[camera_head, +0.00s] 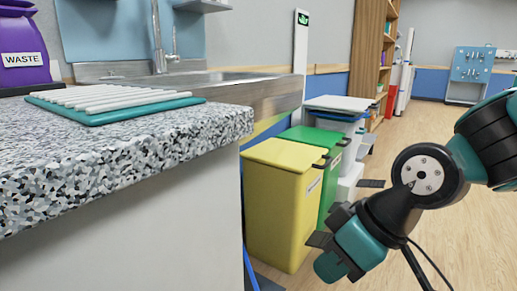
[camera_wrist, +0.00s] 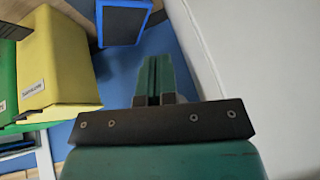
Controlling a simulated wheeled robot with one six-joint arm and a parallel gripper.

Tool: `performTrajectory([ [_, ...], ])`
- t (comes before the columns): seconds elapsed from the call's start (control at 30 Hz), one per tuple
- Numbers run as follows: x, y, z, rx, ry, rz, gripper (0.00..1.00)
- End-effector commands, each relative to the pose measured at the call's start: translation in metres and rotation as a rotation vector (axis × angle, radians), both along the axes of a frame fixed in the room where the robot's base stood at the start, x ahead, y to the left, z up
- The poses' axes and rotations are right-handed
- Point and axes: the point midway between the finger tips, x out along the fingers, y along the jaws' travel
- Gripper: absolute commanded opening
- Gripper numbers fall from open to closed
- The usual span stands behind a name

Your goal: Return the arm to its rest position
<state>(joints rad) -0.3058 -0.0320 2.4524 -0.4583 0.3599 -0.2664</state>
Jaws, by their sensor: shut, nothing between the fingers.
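My gripper (camera_wrist: 153,82) points away from the camera in the wrist view. Its teal fingers are together with nothing between them. In the head view my arm reaches in from the right side, over the wood floor. Its wrist hangs low, in front of and to the right of the yellow bin. The fingertips cannot be made out clearly in the head view. In the wrist view a pale cabinet side lies close on the right of the fingers.
A speckled counter (camera_head: 110,160) fills the left, with a teal drying rack (camera_head: 120,108) and a purple waste container (camera_head: 25,50). A yellow bin (camera_head: 275,205) and a green bin (camera_head: 325,185) stand beside it. Open floor (camera_head: 440,125) lies at right.

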Motion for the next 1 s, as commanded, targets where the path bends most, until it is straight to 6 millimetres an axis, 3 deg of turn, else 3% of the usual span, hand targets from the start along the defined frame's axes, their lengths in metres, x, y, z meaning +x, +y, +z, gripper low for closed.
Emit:
performTrajectory([
  [0.03, -0.017, -0.009, 0.015, -0.017, 0.038, -0.026, 0.0],
  [0.3, -0.091, -0.05, 0.054, -0.129, 0.241, -0.158, 0.0],
  [0.67, -0.088, -0.048, 0.148, -0.126, 0.239, -0.151, 0.0],
  [1.0, -0.088, -0.048, 0.282, -0.126, 0.238, -0.15, 0.0],
])
